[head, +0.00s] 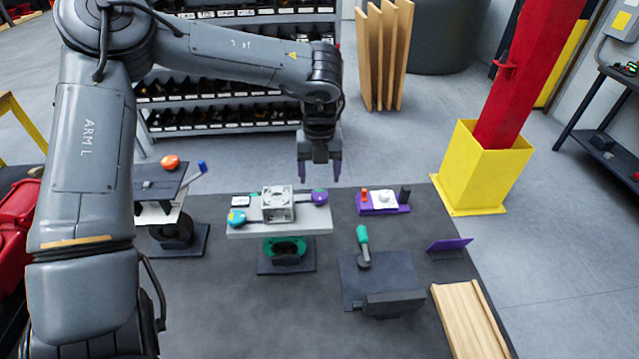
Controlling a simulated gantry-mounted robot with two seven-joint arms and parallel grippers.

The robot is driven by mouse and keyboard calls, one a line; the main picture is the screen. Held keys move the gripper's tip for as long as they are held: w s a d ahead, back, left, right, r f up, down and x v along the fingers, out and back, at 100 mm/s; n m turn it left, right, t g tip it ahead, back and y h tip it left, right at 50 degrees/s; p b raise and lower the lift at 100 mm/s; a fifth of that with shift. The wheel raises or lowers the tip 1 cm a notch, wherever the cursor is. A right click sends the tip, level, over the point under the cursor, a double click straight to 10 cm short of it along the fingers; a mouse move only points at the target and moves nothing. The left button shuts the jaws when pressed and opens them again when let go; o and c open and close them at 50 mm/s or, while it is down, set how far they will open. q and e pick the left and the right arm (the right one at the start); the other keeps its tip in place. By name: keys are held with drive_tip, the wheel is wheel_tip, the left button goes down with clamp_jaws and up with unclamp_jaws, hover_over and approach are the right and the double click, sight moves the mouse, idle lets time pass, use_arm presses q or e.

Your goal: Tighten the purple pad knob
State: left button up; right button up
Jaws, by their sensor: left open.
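The purple knob (319,196) sits at the right end of a pale grey plate (300,222), beside a square grey housing (278,204). A teal knob (236,217) is at the plate's left end. The plate rests on a stand with a green ring (285,248). My left gripper (320,174) hangs above and just behind the purple knob, fingers pointing down and apart. It is open, with nothing seen between its fingers, and does not appear to touch the knob. My right gripper is not in view.
A purple base (383,202) with small parts stands to the right. A dark fixture with a green handle (363,245) is in front right. A stand with an orange knob (170,161) and blue-tipped lever is left. A red post in a yellow base (482,170) stands beyond the dark mat.

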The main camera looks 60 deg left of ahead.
sight(320, 194)
use_arm(q)
drive_tip(key=shift+r, duration=2.55)
